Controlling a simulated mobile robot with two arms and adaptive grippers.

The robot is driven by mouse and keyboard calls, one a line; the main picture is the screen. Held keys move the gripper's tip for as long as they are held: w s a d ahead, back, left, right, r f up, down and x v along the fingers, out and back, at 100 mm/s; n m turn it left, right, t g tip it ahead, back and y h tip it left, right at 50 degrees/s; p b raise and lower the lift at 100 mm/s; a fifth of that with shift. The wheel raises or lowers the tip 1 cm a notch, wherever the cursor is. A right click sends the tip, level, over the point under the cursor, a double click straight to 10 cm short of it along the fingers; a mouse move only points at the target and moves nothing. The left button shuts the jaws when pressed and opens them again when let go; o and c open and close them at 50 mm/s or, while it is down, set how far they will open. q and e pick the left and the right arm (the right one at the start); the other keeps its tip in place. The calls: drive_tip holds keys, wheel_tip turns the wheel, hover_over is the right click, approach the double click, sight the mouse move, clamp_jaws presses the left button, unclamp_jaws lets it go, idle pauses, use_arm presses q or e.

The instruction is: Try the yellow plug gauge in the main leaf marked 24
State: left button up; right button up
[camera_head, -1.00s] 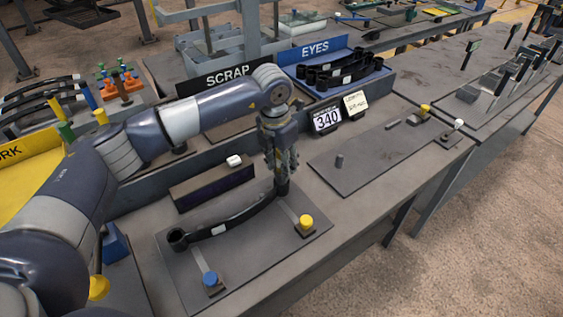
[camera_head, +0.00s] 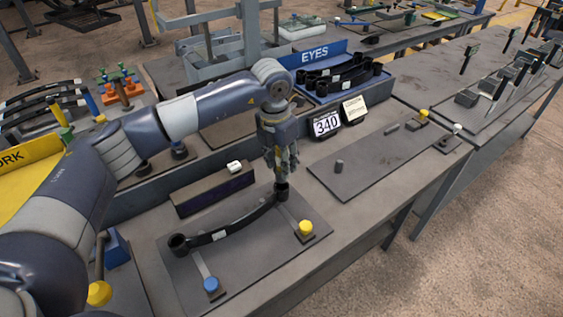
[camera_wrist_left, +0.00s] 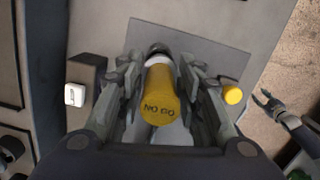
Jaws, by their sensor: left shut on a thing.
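My left gripper (camera_head: 283,168) points down just above the right-hand eye (camera_head: 282,191) of a black, curved main leaf (camera_head: 245,221) lying on a grey plate. The leaf's white tag (camera_head: 219,235) is too small to read. My right gripper (camera_wrist_left: 268,101) shows at the wrist view's right edge, apparently open and empty.
A yellow knob (camera_head: 306,228) and a blue knob (camera_head: 211,284) stand on the plate beside the leaf. A dark block (camera_head: 213,190) with a white piece lies behind it.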

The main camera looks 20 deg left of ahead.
use_arm(q)
drive_tip(key=shift+r, duration=0.1)
drive_tip(key=shift+r+p, duration=0.9)
drive_tip(key=shift+r, duration=1.1)
